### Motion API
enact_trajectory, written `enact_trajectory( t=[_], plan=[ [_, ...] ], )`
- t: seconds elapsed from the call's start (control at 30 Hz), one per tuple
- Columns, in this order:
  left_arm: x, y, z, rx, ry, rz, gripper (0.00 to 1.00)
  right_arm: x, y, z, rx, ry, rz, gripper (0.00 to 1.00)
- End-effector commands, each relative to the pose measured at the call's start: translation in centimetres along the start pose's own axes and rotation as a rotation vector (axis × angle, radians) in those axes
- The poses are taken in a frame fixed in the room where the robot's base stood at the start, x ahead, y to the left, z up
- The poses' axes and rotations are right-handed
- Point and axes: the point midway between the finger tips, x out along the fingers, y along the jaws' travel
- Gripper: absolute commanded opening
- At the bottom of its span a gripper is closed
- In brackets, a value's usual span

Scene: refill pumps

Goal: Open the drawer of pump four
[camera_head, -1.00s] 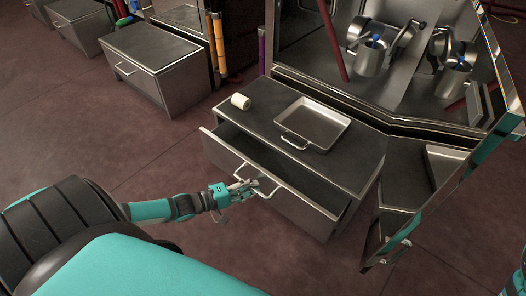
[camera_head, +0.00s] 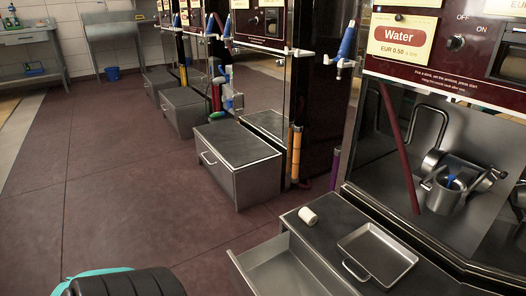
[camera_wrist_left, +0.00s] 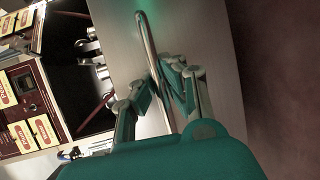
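The nearest metal drawer (camera_head: 282,268) stands pulled out of its cabinet (camera_head: 340,232), below the pump with the red Water sign (camera_head: 397,35). Its inside looks empty where it shows; its lower front and handle are outside the head view. In the left wrist view, the drawer front (camera_wrist_left: 205,30) fills the middle, with the long bar handle (camera_wrist_left: 146,40) running down it. My left gripper (camera_wrist_left: 160,82) has its fingers on both sides of the handle and looks shut on it. It is outside the head view. My right gripper is in neither view.
A tray (camera_head: 378,254) and a white roll (camera_head: 308,216) lie on the cabinet top. A second cabinet (camera_head: 238,160) with its drawer shut stands farther left, with more behind it. The reddish floor (camera_head: 120,190) at left is clear.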

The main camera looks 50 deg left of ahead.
Motion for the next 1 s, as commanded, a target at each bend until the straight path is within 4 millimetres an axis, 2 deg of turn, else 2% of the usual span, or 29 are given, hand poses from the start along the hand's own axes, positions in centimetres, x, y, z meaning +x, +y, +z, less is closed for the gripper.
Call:
enact_trajectory(
  t=[0.1, 0.13, 0.33, 0.67, 0.77, 1.0],
  plan=[
    [0.1, 0.3, -0.2, -0.002, 0.003, 0.007, 0.00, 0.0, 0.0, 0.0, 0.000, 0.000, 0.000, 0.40],
    [0.1, 0.3, -0.2, -0.002, 0.003, 0.006, 0.08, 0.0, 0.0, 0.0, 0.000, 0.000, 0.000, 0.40],
    [0.1, 0.2, -0.1, -0.001, 0.002, 0.004, 0.34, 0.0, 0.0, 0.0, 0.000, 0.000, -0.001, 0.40],
    [-0.3, 0.0, -0.1, 0.000, 0.001, -0.001, 0.34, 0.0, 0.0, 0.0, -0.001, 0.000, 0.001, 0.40],
    [-1.5, 0.0, -0.1, 0.000, 0.000, -0.003, 0.34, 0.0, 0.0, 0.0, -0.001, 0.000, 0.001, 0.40],
    [-6.5, 0.0, -0.1, 0.000, 0.000, -0.004, 0.34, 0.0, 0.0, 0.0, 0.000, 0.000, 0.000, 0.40]
  ],
)
